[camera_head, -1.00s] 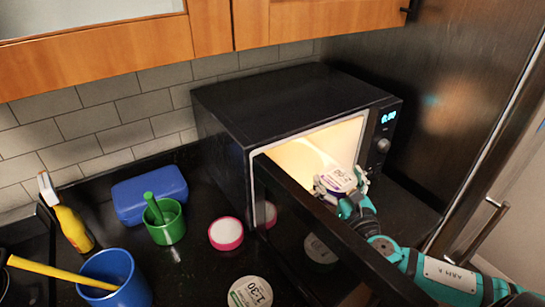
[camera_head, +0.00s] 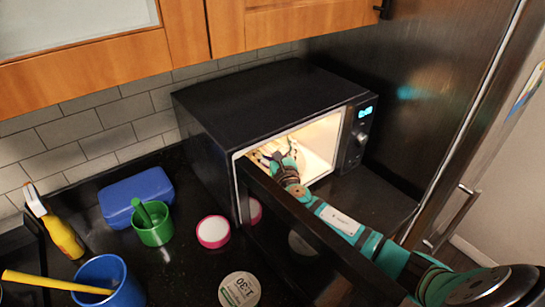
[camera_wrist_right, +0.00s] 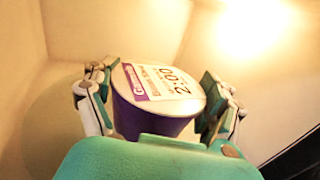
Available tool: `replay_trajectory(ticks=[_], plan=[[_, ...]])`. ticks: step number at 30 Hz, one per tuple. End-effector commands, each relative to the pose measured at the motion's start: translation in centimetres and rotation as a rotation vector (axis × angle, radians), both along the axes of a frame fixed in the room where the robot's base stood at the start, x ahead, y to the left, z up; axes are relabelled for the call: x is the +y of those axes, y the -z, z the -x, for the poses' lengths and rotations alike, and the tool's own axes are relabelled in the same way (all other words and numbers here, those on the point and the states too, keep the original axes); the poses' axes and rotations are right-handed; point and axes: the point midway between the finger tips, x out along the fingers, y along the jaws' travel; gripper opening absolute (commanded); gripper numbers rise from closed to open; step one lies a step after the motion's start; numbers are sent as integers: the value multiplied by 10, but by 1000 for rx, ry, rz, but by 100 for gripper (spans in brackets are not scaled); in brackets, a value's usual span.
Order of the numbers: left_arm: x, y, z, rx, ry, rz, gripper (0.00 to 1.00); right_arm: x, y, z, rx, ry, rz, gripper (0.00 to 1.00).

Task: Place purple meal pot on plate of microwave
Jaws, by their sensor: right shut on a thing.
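The purple meal pot (camera_wrist_right: 155,122) has a white printed lid and sits between the fingers of my right gripper (camera_wrist_right: 158,95) in the right wrist view. The fingers are shut on its sides. In the head view my right gripper (camera_head: 276,158) is inside the lit cavity of the black microwave (camera_head: 262,100), where fingers and arm largely hide the pot. A curved, darker round area (camera_wrist_right: 50,118) at the left in the wrist view looks like the microwave plate. I cannot tell whether the pot touches it. My left gripper is not in view.
The open microwave door (camera_head: 318,238) runs beside my right arm. On the dark counter are a pink-rimmed pot (camera_head: 213,231), a green-lidded pot (camera_head: 239,290), a green cup (camera_head: 152,224), a blue box (camera_head: 135,197), a blue cup (camera_head: 108,283) and a yellow spray bottle (camera_head: 60,233).

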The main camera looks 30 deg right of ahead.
Motion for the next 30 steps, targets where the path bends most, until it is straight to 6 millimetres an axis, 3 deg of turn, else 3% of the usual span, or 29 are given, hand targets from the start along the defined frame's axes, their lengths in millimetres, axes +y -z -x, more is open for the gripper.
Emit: replay_trajectory(ticks=[4, 9, 24, 25, 28, 30], plan=[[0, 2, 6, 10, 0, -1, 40, -1, 9, -1, -5, 2, 0, 37], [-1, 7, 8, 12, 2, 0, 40, -1, 37, 0, -3, 2, 1, 37], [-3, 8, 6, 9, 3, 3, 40, 0, 46, -8, -7, 1, 1, 37], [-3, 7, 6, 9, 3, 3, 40, 0, 46, -8, -5, 1, 0, 87], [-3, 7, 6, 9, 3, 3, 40, 0, 46, -8, -4, 1, 0, 100], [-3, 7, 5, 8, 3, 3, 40, 0, 46, -8, -4, 1, 0, 100]])
